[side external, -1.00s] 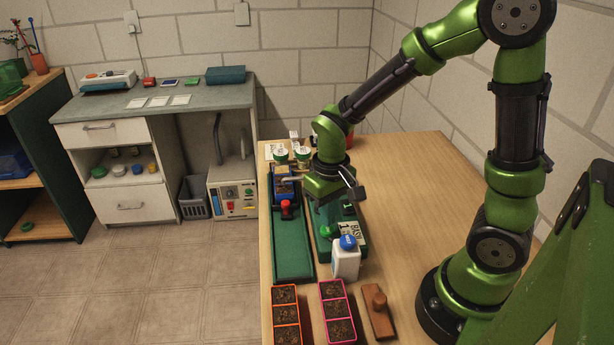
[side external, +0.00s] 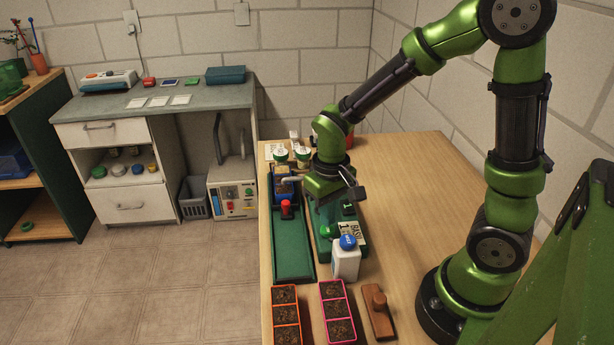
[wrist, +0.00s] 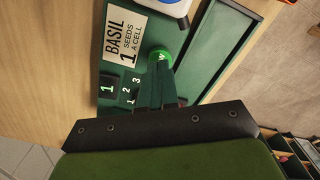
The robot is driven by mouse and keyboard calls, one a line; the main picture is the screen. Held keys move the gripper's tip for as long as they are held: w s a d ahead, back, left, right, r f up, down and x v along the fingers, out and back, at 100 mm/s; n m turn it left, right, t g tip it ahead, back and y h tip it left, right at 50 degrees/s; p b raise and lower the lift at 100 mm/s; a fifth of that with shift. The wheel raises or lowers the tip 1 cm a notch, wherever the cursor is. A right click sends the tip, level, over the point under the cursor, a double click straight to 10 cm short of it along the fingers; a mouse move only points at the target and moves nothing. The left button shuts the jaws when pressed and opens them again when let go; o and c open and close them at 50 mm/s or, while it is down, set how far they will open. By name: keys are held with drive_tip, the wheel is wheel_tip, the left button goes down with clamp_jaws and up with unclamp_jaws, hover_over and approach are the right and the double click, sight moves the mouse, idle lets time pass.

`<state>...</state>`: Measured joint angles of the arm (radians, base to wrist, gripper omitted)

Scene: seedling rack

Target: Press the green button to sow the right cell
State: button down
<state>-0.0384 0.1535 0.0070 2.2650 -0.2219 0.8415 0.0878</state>
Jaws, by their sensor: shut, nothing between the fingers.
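The round green button (wrist: 160,56) sits on the dark green seeder housing (side external: 322,240), beside a white card (wrist: 127,36) reading "BASIL 1 SEEDS A CELL". My gripper (wrist: 160,75) is shut and empty, its fingertips right at the button's near edge in the wrist view. I cannot tell whether they touch it. In the side view my gripper (side external: 324,212) points down over the housing and largely hides the button. A small display (wrist: 107,88) shows 1. A blue-framed tray with soil (side external: 283,187) is at the far end of the green lane (side external: 293,258).
A red knob (side external: 286,209) stands in the lane. A white bottle with a blue cap (side external: 346,262) stands just in front of the housing. Orange (side external: 285,312) and pink (side external: 336,312) soil trays and a wooden tamper (side external: 377,310) are nearer.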

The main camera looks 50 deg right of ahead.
drive_tip(key=shift+f, duration=0.2)
idle(0.5)
drive_tip(key=shift+f, duration=0.85)
wheel_tip(320, 180, up, 8)
drive_tip(key=shift+f, duration=0.2)
idle(0.5)
